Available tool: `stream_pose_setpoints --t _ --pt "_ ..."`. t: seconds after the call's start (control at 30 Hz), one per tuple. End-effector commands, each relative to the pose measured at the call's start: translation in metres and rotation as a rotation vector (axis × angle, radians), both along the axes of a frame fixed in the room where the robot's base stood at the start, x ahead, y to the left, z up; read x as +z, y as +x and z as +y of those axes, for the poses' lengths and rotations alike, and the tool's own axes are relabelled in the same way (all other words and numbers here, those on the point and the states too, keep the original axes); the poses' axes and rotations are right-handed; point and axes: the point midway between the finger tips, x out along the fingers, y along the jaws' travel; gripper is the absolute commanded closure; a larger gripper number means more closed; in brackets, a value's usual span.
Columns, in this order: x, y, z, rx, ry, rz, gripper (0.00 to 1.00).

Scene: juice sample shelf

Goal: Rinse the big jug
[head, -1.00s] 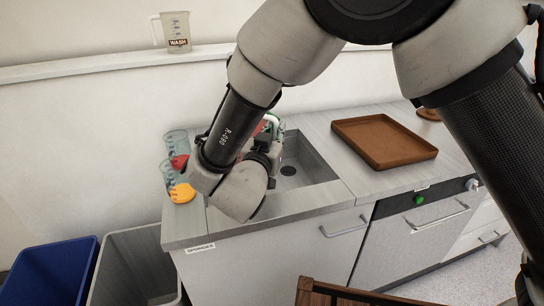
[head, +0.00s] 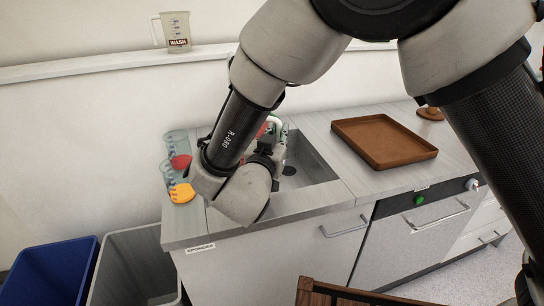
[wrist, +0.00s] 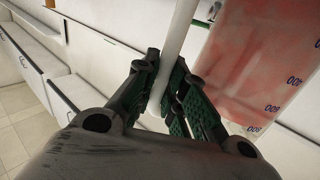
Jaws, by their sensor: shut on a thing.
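My gripper (wrist: 168,95) is shut on the white handle of a large clear jug (wrist: 250,55) in the wrist view. The jug's wall is tinted red and carries blue number marks. In the head view my gripper (head: 270,150) is at the sink (head: 318,172), and my arm hides most of the jug. Only a small red patch of it (head: 262,129) and a pale curved piece show there. I cannot tell how far the jug is tilted or whether it touches the sink.
Two clear vessels, one with red (head: 180,161) and one with orange (head: 181,193), stand left of the sink. A brown tray (head: 385,140) lies on the right counter. A jug marked WASH (head: 176,32) stands on the wall shelf. Blue (head: 50,272) and grey (head: 135,265) bins stand at lower left.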

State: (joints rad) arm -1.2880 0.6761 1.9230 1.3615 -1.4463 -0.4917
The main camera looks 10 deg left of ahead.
Motion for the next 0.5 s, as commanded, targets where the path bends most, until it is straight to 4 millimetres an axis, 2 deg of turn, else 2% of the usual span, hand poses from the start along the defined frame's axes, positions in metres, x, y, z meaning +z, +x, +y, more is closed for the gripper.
stream_pose_setpoints --t 0.5 --pt "0.001 -0.062 -0.087 0.003 0.000 -0.002 1.00"
